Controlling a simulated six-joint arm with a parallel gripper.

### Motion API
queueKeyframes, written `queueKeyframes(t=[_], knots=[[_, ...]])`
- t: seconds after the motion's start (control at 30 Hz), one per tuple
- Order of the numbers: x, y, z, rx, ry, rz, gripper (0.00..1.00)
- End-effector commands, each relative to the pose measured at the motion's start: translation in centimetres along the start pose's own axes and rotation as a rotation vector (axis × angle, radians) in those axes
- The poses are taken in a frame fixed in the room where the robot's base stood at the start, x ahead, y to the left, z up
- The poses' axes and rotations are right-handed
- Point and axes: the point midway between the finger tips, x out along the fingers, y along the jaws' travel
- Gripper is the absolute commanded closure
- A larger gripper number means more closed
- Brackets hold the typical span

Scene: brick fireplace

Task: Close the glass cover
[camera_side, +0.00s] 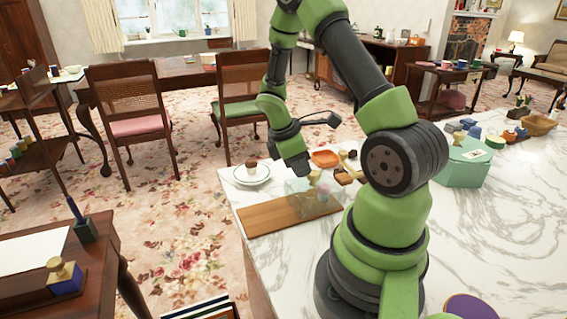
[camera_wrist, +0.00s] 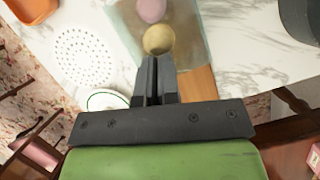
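A clear, greenish glass cover (camera_side: 322,200) stands at the right end of a wooden board (camera_side: 268,215) on the marble counter. In the wrist view the glass (camera_wrist: 190,30) has a yellow ball-shaped piece (camera_wrist: 158,40) and a pink one (camera_wrist: 151,10) in or on it; I cannot tell which. My gripper (camera_wrist: 157,62) points at the yellow piece, its fingertips just short of it in the picture. The fingers are together with nothing seen between them. In the side view my gripper (camera_side: 302,174) is above the glass. Whether the cover is open is unclear.
A white plate (camera_side: 263,180) with a small cake stands left of the glass. An orange dish (camera_side: 325,158) is behind it. A perforated white disc (camera_wrist: 84,55) lies beside the glass. A green box (camera_side: 462,165) is at the right.

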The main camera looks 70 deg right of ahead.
Motion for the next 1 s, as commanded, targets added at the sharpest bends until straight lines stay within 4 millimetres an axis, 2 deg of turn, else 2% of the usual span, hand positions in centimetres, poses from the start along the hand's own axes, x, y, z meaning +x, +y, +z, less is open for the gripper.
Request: queueKeyframes(t=[0.13, 0.27, 0.4, 0.6, 0.77, 0.93, 1.0], knots=[[-0.3, -0.2, -1.4, -0.004, -0.005, -0.008, 1.00], [-1.5, -0.1, -4.1, -0.006, 0.002, 0.002, 1.00], [-5.4, 0.1, -3.8, 0.001, 0.007, 0.008, 1.00], [-9.4, 0.1, -3.8, 0.001, 0.008, 0.005, 1.00], [-11.1, 0.1, -3.8, 0.000, 0.004, 0.003, 1.00], [-12.5, -0.6, -6.1, -0.005, -0.001, -0.004, 1.00], [-12.4, -0.6, -6.1, 0.000, -0.003, -0.007, 1.00]])
